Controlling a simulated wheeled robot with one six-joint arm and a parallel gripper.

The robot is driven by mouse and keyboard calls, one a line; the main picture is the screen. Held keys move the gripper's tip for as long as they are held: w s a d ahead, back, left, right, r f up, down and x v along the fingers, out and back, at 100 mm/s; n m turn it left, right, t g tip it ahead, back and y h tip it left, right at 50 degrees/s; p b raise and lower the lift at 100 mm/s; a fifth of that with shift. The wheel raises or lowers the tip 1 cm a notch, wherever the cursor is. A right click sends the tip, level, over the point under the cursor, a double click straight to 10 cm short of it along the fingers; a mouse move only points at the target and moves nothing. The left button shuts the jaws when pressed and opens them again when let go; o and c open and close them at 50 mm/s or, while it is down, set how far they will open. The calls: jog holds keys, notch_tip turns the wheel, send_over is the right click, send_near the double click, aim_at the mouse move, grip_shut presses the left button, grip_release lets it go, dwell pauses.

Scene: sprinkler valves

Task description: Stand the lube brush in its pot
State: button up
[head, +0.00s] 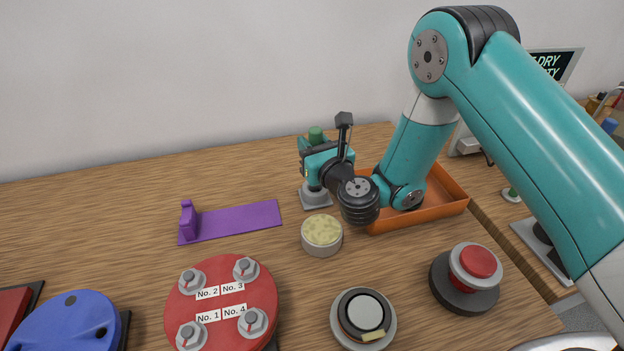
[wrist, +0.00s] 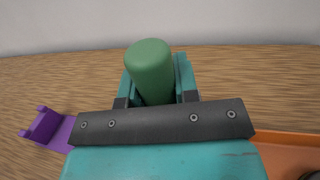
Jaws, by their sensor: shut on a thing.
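The lube brush shows as a thick green handle (head: 316,133) standing up out of my gripper; it also fills the middle of the wrist view (wrist: 151,72). My gripper (head: 314,162) is shut on the handle, with its teal fingers on either side. Directly below my gripper is a light grey pot-like holder (head: 315,198) with a flat foot on the table. The brush's lower end is hidden, so I cannot tell whether it is inside the holder or above it. A round tin (head: 322,235) with a pale yellow top stands in front of the holder.
An orange tray (head: 440,208) lies close to the right, partly behind my arm. A purple stand (head: 235,223) lies to the left. A red disc with several valves (head: 221,298), a round gauge-like part (head: 363,318) and a red button (head: 474,262) stand in front. The back left table is clear.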

jog(key=shift+f+b, duration=2.05)
jog(key=shift+f, duration=0.5)
jog(key=shift+f, duration=0.1)
jog(key=shift+f, duration=0.15)
jog(key=o, duration=1)
